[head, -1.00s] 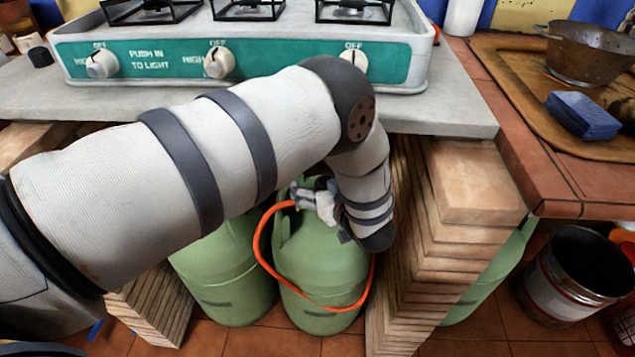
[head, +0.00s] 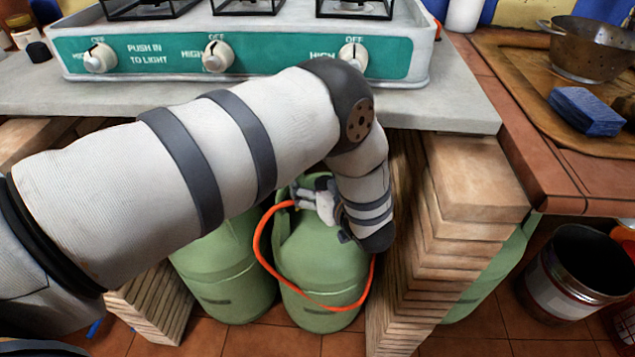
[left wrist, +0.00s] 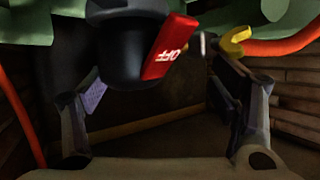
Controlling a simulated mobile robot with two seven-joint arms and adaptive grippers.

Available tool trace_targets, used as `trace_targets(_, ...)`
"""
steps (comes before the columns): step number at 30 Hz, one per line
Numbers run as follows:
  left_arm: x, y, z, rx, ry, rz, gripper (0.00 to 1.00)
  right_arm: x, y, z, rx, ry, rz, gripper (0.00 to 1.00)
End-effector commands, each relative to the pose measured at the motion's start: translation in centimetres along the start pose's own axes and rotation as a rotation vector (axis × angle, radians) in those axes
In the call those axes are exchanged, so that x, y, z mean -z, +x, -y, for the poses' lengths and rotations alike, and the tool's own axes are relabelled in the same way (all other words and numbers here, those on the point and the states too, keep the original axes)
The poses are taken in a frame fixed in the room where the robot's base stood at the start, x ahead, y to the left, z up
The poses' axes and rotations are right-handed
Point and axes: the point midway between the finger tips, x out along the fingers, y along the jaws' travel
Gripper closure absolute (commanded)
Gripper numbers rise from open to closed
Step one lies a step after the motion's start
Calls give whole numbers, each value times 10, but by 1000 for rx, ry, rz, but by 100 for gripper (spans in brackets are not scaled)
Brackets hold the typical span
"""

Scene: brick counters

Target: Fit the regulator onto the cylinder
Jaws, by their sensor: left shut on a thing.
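The green cylinder (head: 318,270) stands upright on the floor under the counter, with its collar partly behind my arm. My left gripper (head: 316,203) is at the cylinder's top, reaching down from the right. In the left wrist view its fingers (left wrist: 160,88) are shut on the regulator (left wrist: 120,50), a black body with a red tab marked OFF. Green collar parts show behind the regulator. Whether the regulator touches the valve is hidden. The orange hose (head: 262,255) leads from beside the gripper and loops around the cylinder's front. My right gripper is not in view.
A second green cylinder (head: 225,275) stands close on the left. Stacked wooden slabs (head: 440,260) stand close on the right. The counter slab (head: 455,110) with a stove (head: 270,60) overhangs the cylinders. A metal bucket (head: 575,280) is at far right.

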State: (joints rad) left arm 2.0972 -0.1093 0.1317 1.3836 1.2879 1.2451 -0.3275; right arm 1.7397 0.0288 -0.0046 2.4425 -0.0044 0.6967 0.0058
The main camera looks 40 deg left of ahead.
Motion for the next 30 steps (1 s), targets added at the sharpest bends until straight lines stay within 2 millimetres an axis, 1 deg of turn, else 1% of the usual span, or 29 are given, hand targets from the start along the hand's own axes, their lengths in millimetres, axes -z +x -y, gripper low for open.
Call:
trace_targets(7, 2, 0, 0, 0, -2, -3, 66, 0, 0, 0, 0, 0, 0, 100)
trace_targets(21, -6, 3, 0, 1, -1, -2, 66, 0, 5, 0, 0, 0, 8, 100)
trace_targets(30, -6, 3, -1, 0, -2, -3, 66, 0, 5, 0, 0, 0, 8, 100)
